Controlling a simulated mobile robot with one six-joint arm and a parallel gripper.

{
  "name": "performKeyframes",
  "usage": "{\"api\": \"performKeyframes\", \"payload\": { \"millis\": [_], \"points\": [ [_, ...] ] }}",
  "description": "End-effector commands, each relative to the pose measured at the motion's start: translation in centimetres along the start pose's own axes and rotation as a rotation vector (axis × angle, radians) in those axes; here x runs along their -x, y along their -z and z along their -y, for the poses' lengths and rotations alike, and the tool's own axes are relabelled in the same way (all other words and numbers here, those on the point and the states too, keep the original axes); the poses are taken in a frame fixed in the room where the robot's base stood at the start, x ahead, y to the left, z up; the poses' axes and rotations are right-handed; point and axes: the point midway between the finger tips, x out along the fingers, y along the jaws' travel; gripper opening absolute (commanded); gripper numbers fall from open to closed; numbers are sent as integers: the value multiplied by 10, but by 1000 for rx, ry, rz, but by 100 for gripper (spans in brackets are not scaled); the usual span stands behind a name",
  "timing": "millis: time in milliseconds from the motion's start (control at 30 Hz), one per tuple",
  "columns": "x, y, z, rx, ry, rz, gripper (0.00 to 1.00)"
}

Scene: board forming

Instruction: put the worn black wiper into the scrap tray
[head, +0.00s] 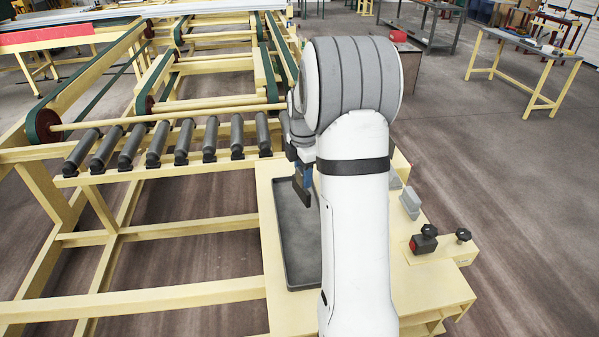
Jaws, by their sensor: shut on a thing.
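My gripper (306,174) is partly hidden behind my own white arm. It shows as dark parts with a blue piece, above the far part of a dark grey tray. It is shut on a small black piece (301,193), which appears to be the worn black wiper and hangs below the fingers. The dark grey tray (293,250), which looks like the scrap tray, lies on the pale yellow table. My arm covers its right side. The black piece overlaps the tray in the picture and looks to be above it; the exact height cannot be told.
A roller conveyor (181,142) with a yellow frame stands to the left. Right of my arm, the yellow table (434,292) carries grey blocks (410,203), a black-and-red part (424,240) and a black knob (463,236). Open floor lies further right.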

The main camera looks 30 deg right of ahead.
Motion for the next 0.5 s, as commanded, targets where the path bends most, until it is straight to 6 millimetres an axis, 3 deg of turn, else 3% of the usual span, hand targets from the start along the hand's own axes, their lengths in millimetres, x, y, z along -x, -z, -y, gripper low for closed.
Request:
{"api": "performKeyframes", "payload": {
  "millis": [267,500],
  "points": [
    [-9,-1,0,2,1,-1,12],
    [-34,-1,0,1,1,-1,12]
  ]
}}
